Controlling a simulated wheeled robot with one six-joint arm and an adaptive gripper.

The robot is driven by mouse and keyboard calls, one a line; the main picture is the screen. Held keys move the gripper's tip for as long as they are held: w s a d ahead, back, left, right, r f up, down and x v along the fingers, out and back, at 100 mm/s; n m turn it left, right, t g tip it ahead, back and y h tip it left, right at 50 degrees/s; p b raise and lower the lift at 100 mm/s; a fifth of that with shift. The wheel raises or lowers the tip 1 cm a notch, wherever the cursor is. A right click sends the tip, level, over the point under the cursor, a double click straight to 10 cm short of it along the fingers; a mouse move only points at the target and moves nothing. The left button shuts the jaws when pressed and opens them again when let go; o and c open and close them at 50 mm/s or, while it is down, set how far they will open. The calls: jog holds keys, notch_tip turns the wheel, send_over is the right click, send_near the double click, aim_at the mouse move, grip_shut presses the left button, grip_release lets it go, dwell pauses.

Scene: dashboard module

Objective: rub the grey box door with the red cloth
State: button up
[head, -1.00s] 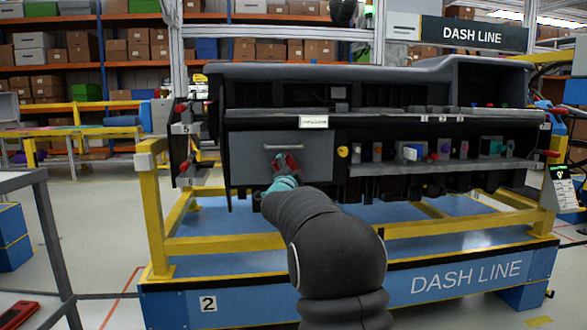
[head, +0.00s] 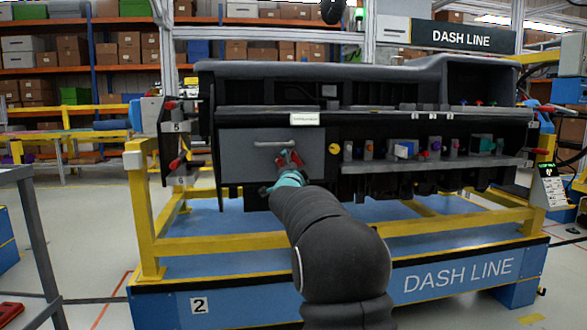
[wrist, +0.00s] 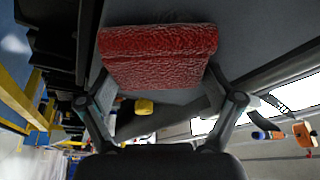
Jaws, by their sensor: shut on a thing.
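The grey box door (head: 245,160) is the flat grey panel at the left of the dashboard module, with a light bar handle (head: 273,143) near its upper middle. It appears shut. My gripper (head: 289,168) is in front of the door's right half, shut on the red cloth (head: 290,158). The cloth is just below the handle's right end. In the wrist view the folded, textured cloth (wrist: 158,55) spans the gap between my two fingers, with grey surface behind it. The cloth is at or very near the door face; I cannot tell contact for certain.
A yellow knob (head: 334,148) sits just right of the door, with several coloured connectors on the shelf beyond it. A yellow rail (head: 400,229) and blue base (head: 240,305) stand below the module. A grey-framed table (head: 40,240) is at the left.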

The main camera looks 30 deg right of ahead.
aim_at(283, 165)
jog(key=shift+w+a, duration=0.1)
jog(key=shift+a, duration=0.05)
jog(key=shift+w+a+p, duration=0.25)
jog(key=shift+a+p, duration=0.05)
jog(key=shift+a, duration=0.3)
jog(key=shift+w+a+p, duration=0.2)
jog(key=shift+a+p, duration=0.05)
jog(key=shift+a, duration=0.35)
jog(key=shift+w+a, duration=0.25)
jog(key=shift+a, duration=0.45)
jog(key=shift+c, duration=0.3)
jog(key=shift+s+a+f+b, duration=0.1)
jog(key=shift+s+f+b, duration=0.15)
jog(key=shift+s+b, duration=0.15)
jog(key=shift+s+a+r+b, duration=0.1)
jog(key=shift+s+a+b, duration=0.15)
jog(key=shift+s, duration=0.6)
jog(key=shift+s+a+b, duration=0.15)
jog(key=shift+s+b, duration=0.25)
jog(key=shift+s, duration=0.4)
jog(key=shift+s+a+r+b, duration=0.1)
jog(key=shift+s+a+b, duration=0.15)
jog(key=shift+s, duration=0.6)
